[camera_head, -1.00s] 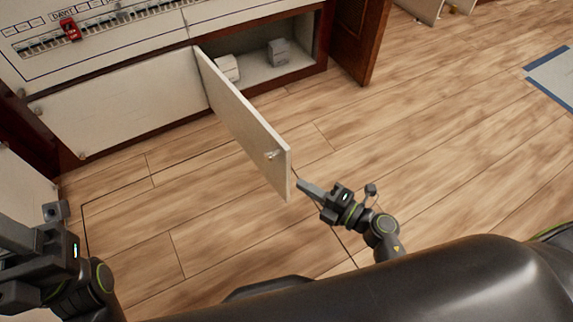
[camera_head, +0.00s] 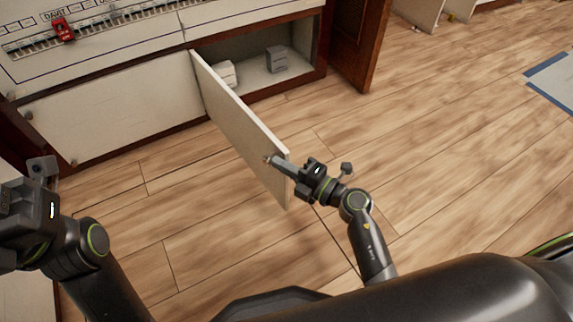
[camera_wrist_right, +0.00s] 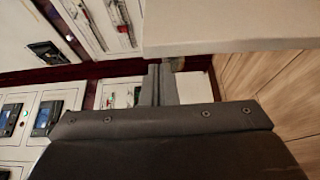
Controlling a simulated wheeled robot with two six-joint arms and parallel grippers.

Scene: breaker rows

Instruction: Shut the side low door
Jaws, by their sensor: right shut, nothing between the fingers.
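The low door (camera_head: 235,122) is a white panel hinged at its left edge and stands wide open, out from a low cupboard (camera_head: 262,62). A small knob (camera_head: 268,160) is near its free end. My right gripper (camera_head: 276,161) is shut and empty, its fingertips at the door's free end, close to the knob; I cannot tell if they touch. In the right wrist view the shut fingers (camera_wrist_right: 160,85) point past the pale panel (camera_wrist_right: 230,25). My left gripper is at the left edge of the head view, its fingers cut off.
White boxes (camera_head: 277,60) sit inside the open cupboard. A closed white door (camera_head: 115,108) is left of it, under a breaker panel with a red tag (camera_head: 62,29). A brown door (camera_head: 357,45) stands at right. The wooden floor is clear right of the door.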

